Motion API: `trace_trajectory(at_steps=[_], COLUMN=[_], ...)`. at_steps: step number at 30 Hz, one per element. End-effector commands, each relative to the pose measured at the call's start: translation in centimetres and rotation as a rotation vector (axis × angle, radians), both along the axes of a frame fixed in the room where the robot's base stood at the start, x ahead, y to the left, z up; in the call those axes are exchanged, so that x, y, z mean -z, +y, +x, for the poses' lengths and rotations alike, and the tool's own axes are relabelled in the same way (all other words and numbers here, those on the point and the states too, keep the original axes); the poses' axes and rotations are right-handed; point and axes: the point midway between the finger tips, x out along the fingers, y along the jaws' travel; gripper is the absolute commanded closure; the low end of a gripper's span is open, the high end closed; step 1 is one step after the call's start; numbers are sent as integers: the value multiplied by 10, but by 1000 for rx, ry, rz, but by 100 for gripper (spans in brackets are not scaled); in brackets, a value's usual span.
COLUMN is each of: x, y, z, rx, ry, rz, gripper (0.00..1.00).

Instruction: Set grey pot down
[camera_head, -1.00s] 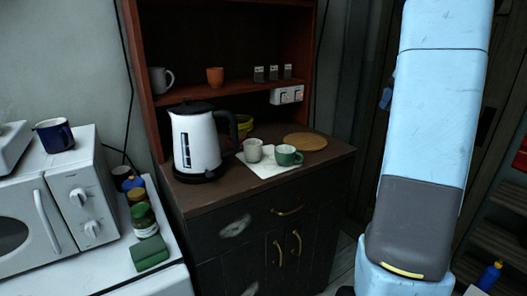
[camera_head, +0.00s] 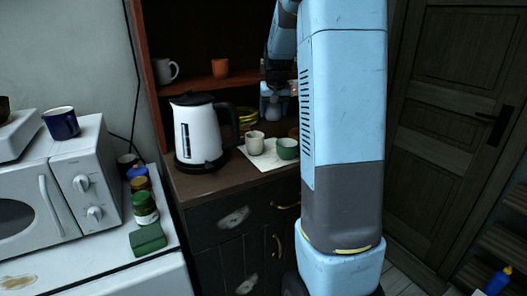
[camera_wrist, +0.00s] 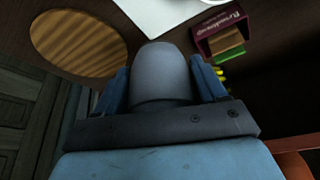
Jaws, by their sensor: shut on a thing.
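The grey pot (camera_wrist: 162,72) is smooth and pale grey in the wrist view. It sits between the two blue fingers of my gripper (camera_wrist: 163,88), which is shut on it. The brown countertop (camera_wrist: 125,55) lies beyond the pot; I cannot tell whether the pot touches it. In the head view my gripper (camera_head: 274,106) is over the back of the counter, in front of the cabinet's open shelf. The pot is not clear there, and my arm hides the right part of the counter.
A round wooden board (camera_wrist: 78,44) lies left of the pot in the wrist view; a dark red box (camera_wrist: 222,32) is at right. White paper (camera_head: 268,160) bears a pale cup (camera_head: 255,144) and a green cup (camera_head: 287,149). A white kettle (camera_head: 198,135) stands left.

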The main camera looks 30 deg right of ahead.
Motion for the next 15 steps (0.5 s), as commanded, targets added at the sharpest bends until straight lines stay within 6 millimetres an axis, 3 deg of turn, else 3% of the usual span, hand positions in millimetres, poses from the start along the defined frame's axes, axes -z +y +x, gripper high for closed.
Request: trace_trajectory(at_steps=[9,15], x=[50,63], y=[0,-1], z=[-1,-1], rx=[4,4], ry=[4,3], rz=[1,0], gripper=[62,62])
